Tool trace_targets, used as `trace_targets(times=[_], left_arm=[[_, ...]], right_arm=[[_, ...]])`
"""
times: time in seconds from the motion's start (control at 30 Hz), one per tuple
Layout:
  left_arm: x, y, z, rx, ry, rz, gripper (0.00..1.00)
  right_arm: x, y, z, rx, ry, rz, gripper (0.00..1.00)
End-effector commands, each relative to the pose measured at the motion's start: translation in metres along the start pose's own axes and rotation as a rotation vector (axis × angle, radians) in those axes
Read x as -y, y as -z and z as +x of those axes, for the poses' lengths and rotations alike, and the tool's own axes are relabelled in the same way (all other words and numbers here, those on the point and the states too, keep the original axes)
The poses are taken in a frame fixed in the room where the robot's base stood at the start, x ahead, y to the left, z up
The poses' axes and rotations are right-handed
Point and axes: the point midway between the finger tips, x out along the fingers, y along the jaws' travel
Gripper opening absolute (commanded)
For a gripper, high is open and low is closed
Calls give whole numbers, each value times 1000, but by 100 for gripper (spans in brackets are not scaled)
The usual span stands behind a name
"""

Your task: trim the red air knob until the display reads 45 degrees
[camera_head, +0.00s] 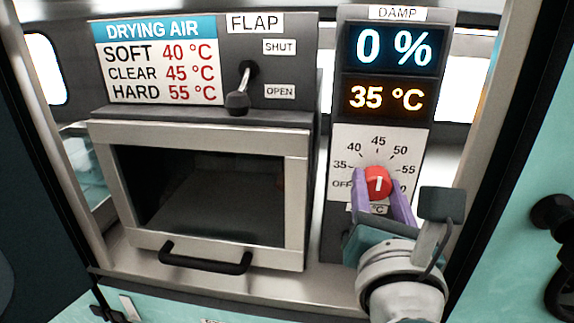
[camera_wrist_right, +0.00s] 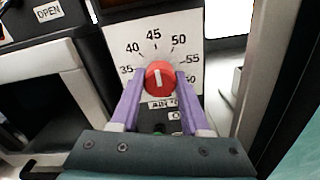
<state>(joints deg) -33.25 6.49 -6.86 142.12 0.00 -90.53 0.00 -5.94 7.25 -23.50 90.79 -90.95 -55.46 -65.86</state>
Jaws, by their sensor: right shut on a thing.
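The red air knob (camera_head: 378,183) sits on a white dial plate (camera_head: 345,146) marked OFF, 35, 40, 45, 50 and 55. My right gripper (camera_head: 383,190) has its two purple fingers shut on the knob, one on each side. The knob and fingers also show in the right wrist view (camera_wrist_right: 159,78). The knob's white line points roughly straight up in both views. The orange display (camera_head: 386,97) reads 35 °C. The blue display (camera_head: 393,49) above it reads 0 %. My left gripper is not in view.
A drying box (camera_head: 297,190) with a black handle (camera_head: 205,262) stands left of the panel. Above it are a flap lever (camera_head: 238,102) down near OPEN and a sign (camera_head: 160,60) giving SOFT 40, CLEAR 45, HARD 55 °C. A window frame edge (camera_head: 482,110) runs close on the right.

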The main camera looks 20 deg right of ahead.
Motion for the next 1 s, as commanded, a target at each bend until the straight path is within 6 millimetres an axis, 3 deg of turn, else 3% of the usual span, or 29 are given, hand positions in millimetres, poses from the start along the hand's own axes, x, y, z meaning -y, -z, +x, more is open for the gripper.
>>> trace_targets(times=[0.03,0.27,0.67,1.0], left_arm=[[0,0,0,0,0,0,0],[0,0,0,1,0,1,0],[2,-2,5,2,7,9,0],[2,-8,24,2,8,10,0]], right_arm=[[0,0,0,0,0,0,24],[0,0,0,0,0,0,0],[0,1,0,1,0,47,0],[1,3,0,3,1,283,0]])
